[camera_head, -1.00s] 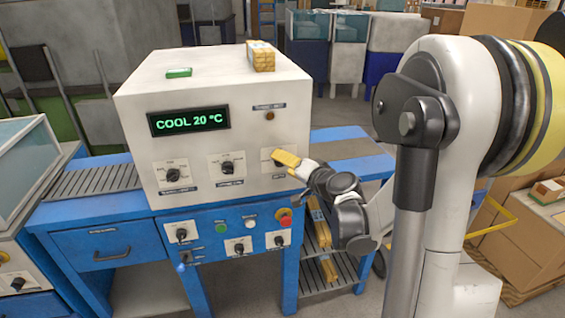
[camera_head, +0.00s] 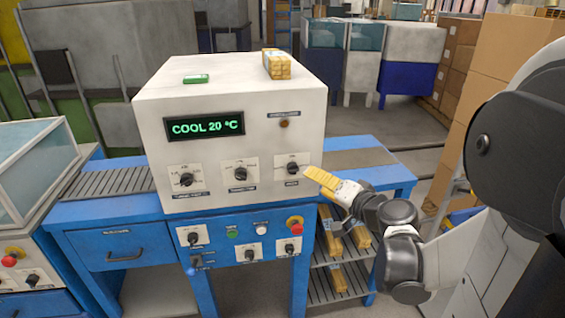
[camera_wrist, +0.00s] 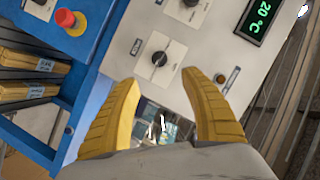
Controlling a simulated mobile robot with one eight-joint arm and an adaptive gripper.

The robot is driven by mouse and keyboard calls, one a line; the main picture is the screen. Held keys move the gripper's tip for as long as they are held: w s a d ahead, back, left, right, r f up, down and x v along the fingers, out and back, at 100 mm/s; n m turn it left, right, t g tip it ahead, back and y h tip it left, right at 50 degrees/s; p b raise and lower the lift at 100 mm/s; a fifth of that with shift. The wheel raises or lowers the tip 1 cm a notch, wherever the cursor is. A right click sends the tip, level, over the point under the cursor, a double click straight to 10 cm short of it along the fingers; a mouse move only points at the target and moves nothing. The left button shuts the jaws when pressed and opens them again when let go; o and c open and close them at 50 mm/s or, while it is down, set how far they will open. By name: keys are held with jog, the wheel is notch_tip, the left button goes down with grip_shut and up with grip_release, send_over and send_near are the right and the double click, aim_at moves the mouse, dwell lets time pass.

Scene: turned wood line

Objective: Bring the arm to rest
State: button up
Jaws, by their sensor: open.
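My gripper (camera_head: 318,178) has yellow ribbed fingers and is beside the right front of the white control box (camera_head: 210,106), close to its rightmost knob (camera_head: 292,168). In the wrist view the fingers (camera_wrist: 160,105) are spread apart with nothing between them. The same knob shows beyond the fingertips in the wrist view (camera_wrist: 159,59); a gap appears to lie between, though its depth is hard to tell. The box's display (camera_head: 205,126) reads "COOL 20 °C". My arm reaches in from the right.
The box stands on a blue bench (camera_head: 120,235) with a roller strip (camera_head: 100,182) at left. A red emergency button (camera_head: 295,222) is below the gripper. Wood bundles (camera_head: 335,275) lie on the lower rack. A bundle (camera_head: 276,65) and a green block (camera_head: 196,78) lie on the box.

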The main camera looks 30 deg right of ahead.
jog(key=s+a+f+n+g+y, duration=0.1)
jog(key=a+n+g+y, duration=0.15)
jog(key=a, duration=0.65)
jog(key=s+a+f+n+g+h, duration=0.2)
jog(key=s+a+n+g, duration=0.3)
jog(key=s, duration=0.9)
jog(key=a+n+h, duration=0.1)
jog(key=a+n, duration=0.2)
jog(key=a, duration=0.2)
jog(key=shift+s+g, duration=0.25)
jog(key=shift+g, duration=0.1)
